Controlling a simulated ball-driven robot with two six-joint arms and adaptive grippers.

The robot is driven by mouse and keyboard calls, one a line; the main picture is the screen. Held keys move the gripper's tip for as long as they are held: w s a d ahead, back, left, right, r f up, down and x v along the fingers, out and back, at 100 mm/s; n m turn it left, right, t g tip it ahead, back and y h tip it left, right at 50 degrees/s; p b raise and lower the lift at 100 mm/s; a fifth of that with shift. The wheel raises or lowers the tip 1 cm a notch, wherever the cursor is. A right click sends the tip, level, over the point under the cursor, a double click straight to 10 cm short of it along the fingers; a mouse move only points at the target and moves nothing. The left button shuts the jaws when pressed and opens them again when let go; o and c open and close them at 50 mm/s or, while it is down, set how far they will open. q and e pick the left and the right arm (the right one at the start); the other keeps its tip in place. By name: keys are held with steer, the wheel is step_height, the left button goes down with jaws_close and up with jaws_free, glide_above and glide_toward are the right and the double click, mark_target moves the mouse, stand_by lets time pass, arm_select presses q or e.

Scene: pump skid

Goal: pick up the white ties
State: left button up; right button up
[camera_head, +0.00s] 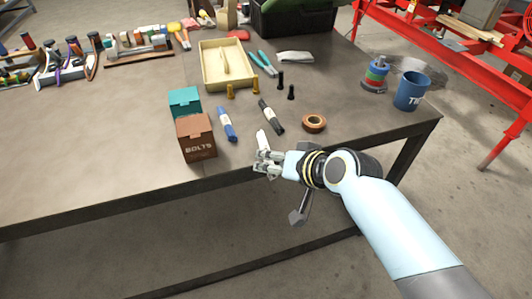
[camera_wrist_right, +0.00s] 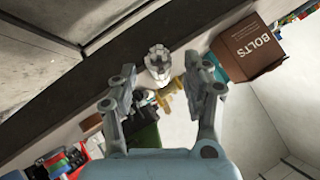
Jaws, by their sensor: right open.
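The white ties (camera_head: 262,139) are a small pale bundle at the table's front edge, just beyond the fingers of my right gripper (camera_head: 264,162) in the head view. In the right wrist view the white ties (camera_wrist_right: 157,64) show end-on between and beyond the two spread fingers of my right gripper (camera_wrist_right: 163,88). That gripper is open and empty. I cannot tell whether a finger touches the bundle. My left gripper is not in view.
Blue ties (camera_head: 227,124) and black ties (camera_head: 272,116) lie close behind. A brown BOLTS box (camera_head: 196,138) stands to the left, with a teal box (camera_head: 185,102) behind it. A tape roll (camera_head: 314,123) and a blue cup (camera_head: 411,91) are to the right.

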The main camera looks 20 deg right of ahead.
steer(key=shift+f, duration=0.1)
jaws_close()
stand_by(0.3)
